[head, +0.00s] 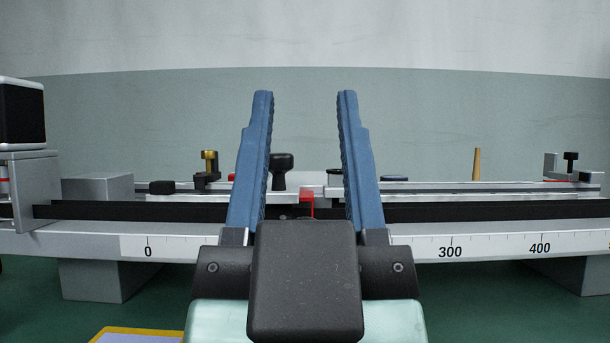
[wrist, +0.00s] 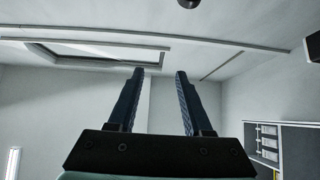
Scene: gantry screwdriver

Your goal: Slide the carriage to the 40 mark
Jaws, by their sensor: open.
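The carriage (head: 310,181) is a grey block on the rail, seen between my fingers in the head view, with a black knob (head: 283,165) standing on it. A red pointer (head: 307,199) hangs from its front, well to the right of the 0. The scale (head: 460,246) shows 0, 300 and 400; the stretch below the pointer is hidden by my gripper. No label reading 40 shows. My gripper (head: 305,97) points up in front of the rail, open and empty, apart from the carriage as far as I can tell. It also shows open in the wrist view (wrist: 160,72), against the ceiling.
A black belt or bar (head: 140,210) runs along the rail. A grey end block with a black box (head: 22,115) stands at left. A brass-topped post (head: 209,162), a wooden peg (head: 477,164) and a black-knobbed clamp (head: 570,161) stand behind. A yellow-edged tray (head: 130,331) lies front left.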

